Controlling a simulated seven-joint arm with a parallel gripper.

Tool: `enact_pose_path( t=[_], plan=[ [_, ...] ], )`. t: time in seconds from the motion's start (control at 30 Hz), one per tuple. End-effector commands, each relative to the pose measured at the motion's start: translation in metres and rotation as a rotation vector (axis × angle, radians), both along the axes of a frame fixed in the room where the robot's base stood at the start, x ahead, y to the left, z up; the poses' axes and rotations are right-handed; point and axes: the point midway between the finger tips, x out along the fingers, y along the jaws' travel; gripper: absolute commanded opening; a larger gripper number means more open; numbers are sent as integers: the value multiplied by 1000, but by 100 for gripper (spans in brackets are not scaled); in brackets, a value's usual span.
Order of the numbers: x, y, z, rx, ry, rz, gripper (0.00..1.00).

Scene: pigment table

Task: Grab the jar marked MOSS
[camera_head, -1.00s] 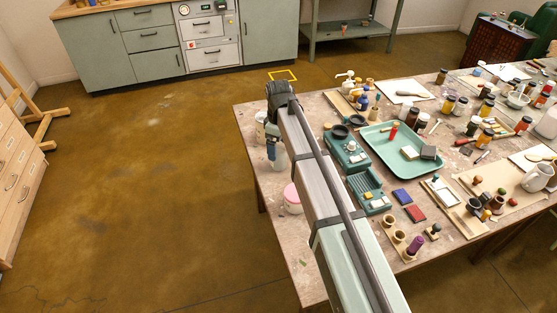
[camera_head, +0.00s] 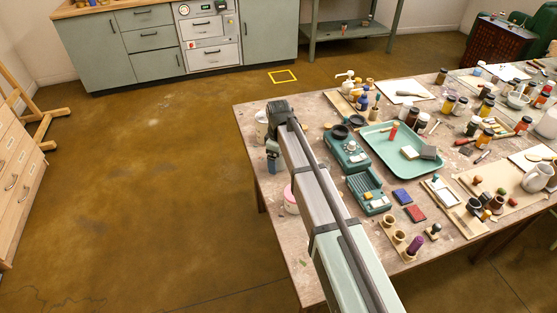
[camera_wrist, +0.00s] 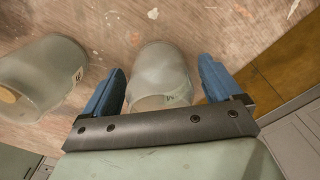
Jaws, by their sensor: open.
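My gripper (camera_wrist: 160,68) shows in the wrist view with its two blue fingers apart, one on each side of a pale, translucent jar (camera_wrist: 160,72). I cannot tell whether either finger touches it. Part of this jar's label shows near the gripper's dark bar, but I cannot read it. A second pale jar (camera_wrist: 45,68) stands to the left, outside the fingers, with an orange patch and a partly turned label. Neither label clearly reads MOSS. In the head view my gripper (camera_head: 273,160) points down at the table's left edge, and the jar between the fingers is hidden.
A whitish container (camera_head: 261,124) and a pink-topped pot (camera_head: 291,200) stand near the left edge of the worn table (camera_head: 264,187). Green devices (camera_head: 348,152) and a green tray (camera_head: 381,142) lie to the right. The floor (camera_head: 150,180) left of the table is clear.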

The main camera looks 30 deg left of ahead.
Motion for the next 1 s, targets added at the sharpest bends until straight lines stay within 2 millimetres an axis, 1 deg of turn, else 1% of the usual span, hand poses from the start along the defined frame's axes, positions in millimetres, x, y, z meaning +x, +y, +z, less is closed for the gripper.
enact_pose_path(
  t=[0.07,0.7,0.9,1.0],
  plan=[
    [0,0,0,0,0,0,91],
    [0,0,0,0,0,0,30],
    [0,0,1,0,0,0,30],
    [0,0,4,0,0,0,30]
  ],
)
